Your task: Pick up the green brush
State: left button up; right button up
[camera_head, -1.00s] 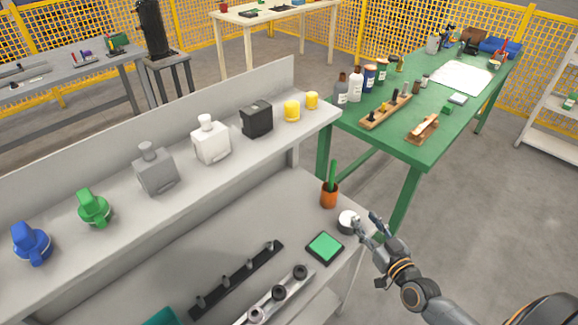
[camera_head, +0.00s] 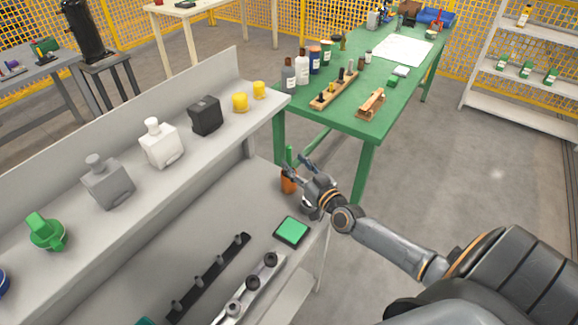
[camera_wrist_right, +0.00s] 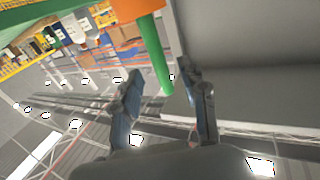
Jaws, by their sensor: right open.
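The green brush (camera_head: 289,154) stands upright in an orange cup (camera_head: 288,184) at the right end of the grey bench; only its green handle shows. My right gripper (camera_head: 296,165) is open beside the handle, just above the cup. In the right wrist view the picture is upside down: the orange cup (camera_wrist_right: 136,8) is at the top and the green brush (camera_wrist_right: 154,58) appears between the two spread fingertips (camera_wrist_right: 158,70). I cannot tell whether a finger touches it. My left gripper is not in view.
The raised shelf (camera_head: 222,118) carries bottles and yellow caps. A green table (camera_head: 345,118) stands behind.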

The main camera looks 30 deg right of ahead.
aim_at(290, 159)
jog(key=w, duration=0.4)
jog(key=shift+s, duration=0.1)
jog(key=shift+c, duration=0.7)
grip_shut()
